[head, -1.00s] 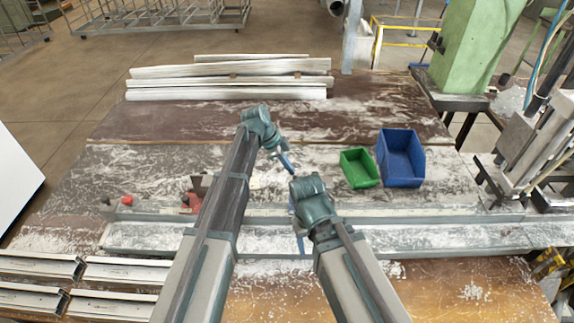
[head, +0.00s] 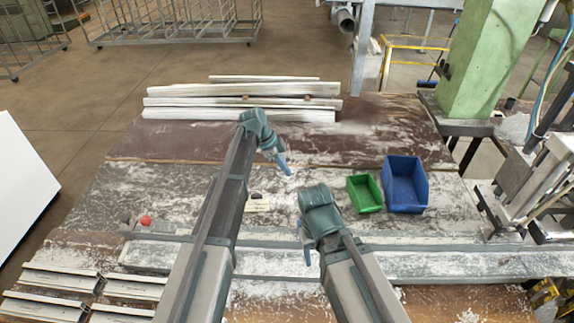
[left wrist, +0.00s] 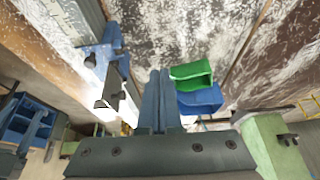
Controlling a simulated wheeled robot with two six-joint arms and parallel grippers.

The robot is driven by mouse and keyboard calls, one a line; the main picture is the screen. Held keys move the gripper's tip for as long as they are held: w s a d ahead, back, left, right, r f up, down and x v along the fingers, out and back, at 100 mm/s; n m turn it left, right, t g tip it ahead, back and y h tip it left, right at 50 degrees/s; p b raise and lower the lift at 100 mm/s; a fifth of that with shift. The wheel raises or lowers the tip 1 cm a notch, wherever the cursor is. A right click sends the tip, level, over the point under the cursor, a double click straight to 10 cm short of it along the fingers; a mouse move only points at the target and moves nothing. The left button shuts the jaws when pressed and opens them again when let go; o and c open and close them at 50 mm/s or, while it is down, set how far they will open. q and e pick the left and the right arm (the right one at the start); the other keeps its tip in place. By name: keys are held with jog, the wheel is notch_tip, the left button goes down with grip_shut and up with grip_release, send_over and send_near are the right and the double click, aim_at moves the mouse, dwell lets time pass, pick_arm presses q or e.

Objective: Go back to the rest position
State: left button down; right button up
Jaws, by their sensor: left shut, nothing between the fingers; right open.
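My left gripper (head: 283,163) is above the bench in the head view, with its blue fingers shut and nothing between them. The same closed fingers (left wrist: 155,95) stand in the middle of the left wrist view. My right gripper (head: 305,248) is lower in the head view, over the grey rail (head: 440,263). It points down and is open; its fingers are partly hidden by its own wrist. I see nothing held in either gripper.
A green bin (head: 363,194) and a blue bin (head: 405,186) stand right of my grippers. White profiles (head: 240,103) lie at the back; shorter profiles (head: 60,279) lie front left. A red knob (head: 145,220) is at left. A machine with a green column (head: 487,60) stands at right.

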pick_arm(q)
jog(key=s+f+n+y+b, duration=0.1)
jog(key=s+f+n, duration=0.1)
jog(key=s, duration=0.4)
jog(key=s+d+f+n+y+b, duration=0.1)
jog(key=s+f+n+b, duration=0.1)
jog(key=s, duration=0.4)
jog(key=s+f+n+y+b, duration=0.1)
jog(key=s+f+n+b, duration=0.1)
jog(key=s, duration=0.4)
jog(key=shift+s+d+f+n+g, duration=0.15)
jog(key=shift+d+f+n+g, duration=0.05)
jog(key=shift+f+n+g, duration=0.25)
jog(key=s+a+f+n+y+b, duration=0.1)
jog(key=s+n, duration=0.2)
jog(key=s, duration=0.3)
jog(key=s+a+f+n+y+b, duration=0.2)
jog(key=s+n, duration=0.2)
jog(key=s, duration=0.2)
jog(key=shift+s+f+y, duration=0.25)
jog(key=shift+s+y, duration=0.05)
jog(key=shift+s, duration=0.1)
jog(key=shift+t, duration=0.25)
